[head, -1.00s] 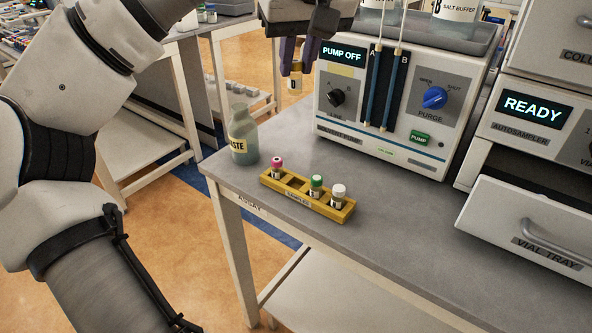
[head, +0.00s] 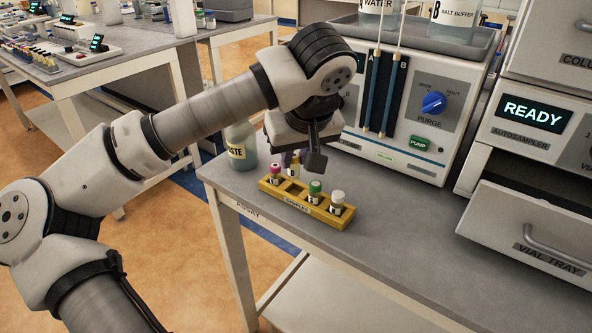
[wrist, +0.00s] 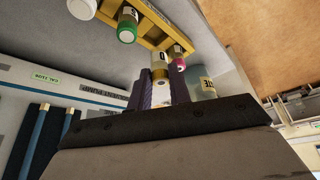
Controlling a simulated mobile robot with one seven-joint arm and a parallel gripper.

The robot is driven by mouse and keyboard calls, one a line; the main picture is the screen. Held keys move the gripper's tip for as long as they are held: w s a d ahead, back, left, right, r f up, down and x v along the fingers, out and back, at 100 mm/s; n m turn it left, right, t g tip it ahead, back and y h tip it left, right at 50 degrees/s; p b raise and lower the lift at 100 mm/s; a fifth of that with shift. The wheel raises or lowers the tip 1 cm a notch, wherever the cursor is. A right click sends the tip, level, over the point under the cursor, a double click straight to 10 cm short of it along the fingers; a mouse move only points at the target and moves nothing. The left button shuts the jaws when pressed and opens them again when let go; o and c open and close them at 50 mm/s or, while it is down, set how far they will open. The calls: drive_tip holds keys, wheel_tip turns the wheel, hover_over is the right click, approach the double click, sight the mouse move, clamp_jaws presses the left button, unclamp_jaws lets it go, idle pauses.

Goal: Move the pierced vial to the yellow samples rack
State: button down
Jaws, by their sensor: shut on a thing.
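The yellow samples rack (head: 318,213) stands on the grey bench. It holds a pink-capped vial (head: 275,172), a green-capped vial (head: 316,190) and a white-capped vial (head: 337,200), with an open gap between pink and green. My gripper (head: 291,161) points down over that gap, its purple fingers partly hidden by my wrist. In the wrist view it is shut on a vial (wrist: 160,73) with a pale top and a label. The vial's lower end lies at the rack (wrist: 160,30), between pink and green; I cannot tell whether it is inside the slot. No piercing is discernible.
A waste bottle (head: 241,147) stands just left of the rack, close to my wrist. The pump unit (head: 400,130) stands behind. An open vial tray drawer (head: 535,235) is at the right. The bench in front of the drawer and right of the rack is clear.

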sight(296, 171)
drive_tip(key=shift+s+f, duration=0.1)
drive_tip(key=shift+f, duration=1.8)
drive_tip(key=c, duration=1.7)
unclamp_jaws()
drive_tip(key=shift+f, duration=0.1)
drive_tip(key=o, duration=0.4)
drive_tip(key=v, duration=1.2)
